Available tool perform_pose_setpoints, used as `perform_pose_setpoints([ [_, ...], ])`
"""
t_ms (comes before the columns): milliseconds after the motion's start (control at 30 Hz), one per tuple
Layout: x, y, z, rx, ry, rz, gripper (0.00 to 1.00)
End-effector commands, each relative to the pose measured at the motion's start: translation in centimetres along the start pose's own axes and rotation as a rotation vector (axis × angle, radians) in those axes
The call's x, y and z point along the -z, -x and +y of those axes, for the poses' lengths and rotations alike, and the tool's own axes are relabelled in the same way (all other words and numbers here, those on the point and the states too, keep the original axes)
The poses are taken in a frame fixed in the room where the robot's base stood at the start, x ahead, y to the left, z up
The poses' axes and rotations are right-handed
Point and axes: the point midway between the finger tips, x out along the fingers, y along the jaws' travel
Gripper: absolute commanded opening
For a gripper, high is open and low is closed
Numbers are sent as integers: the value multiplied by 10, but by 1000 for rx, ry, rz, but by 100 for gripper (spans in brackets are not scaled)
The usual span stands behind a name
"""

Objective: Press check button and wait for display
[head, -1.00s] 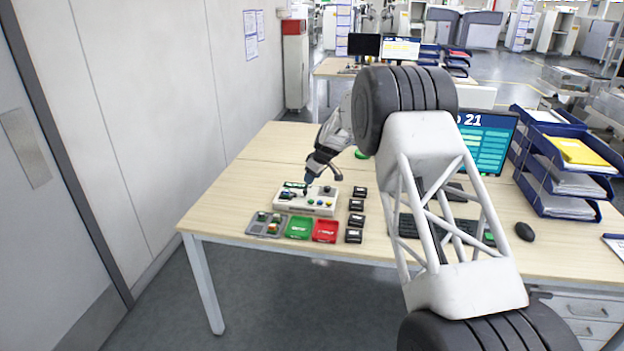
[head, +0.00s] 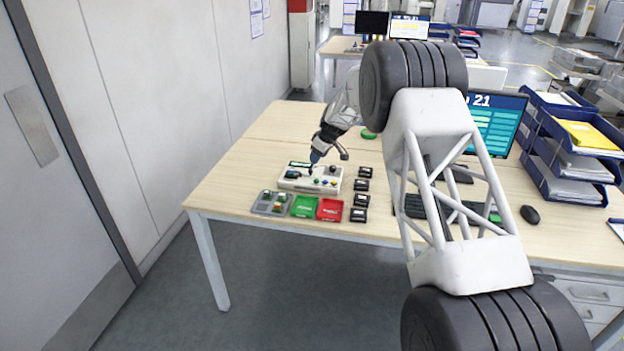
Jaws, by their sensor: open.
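The check device is a white box (head: 322,188) on the wooden table, left of centre in the head view. Its top has a small dark display with green (head: 300,164), and several small coloured buttons and knobs. My gripper (head: 314,161) is over the back of the box, beside the display, pointing down. Its jaws are open, but the fingertips are very small here. I cannot tell whether it touches a button, or read the display. My arm comes in from the right and hides part of the table.
In front of the box are a grey parts tray (head: 262,210), a green tray (head: 304,206) and a red tray (head: 330,209). Several black blocks (head: 361,200) line its right side. A monitor (head: 497,120), mouse (head: 530,214) and blue letter trays (head: 570,150) stand at the right.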

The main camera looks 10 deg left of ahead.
Motion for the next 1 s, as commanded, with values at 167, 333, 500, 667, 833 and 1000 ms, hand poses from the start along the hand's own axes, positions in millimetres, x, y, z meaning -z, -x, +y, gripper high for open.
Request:
perform_pose_setpoints([
  [167,0,0,0,0,0,0,21],
  [333,0,0,0,0,0,0,0],
  [500,0,0,0,0,0,0,0],
  [667,0,0,0,0,0,0,0],
  [833,0,0,0,0,0,0,0],
  [1000,0,0,0,0,0,0,0],
])
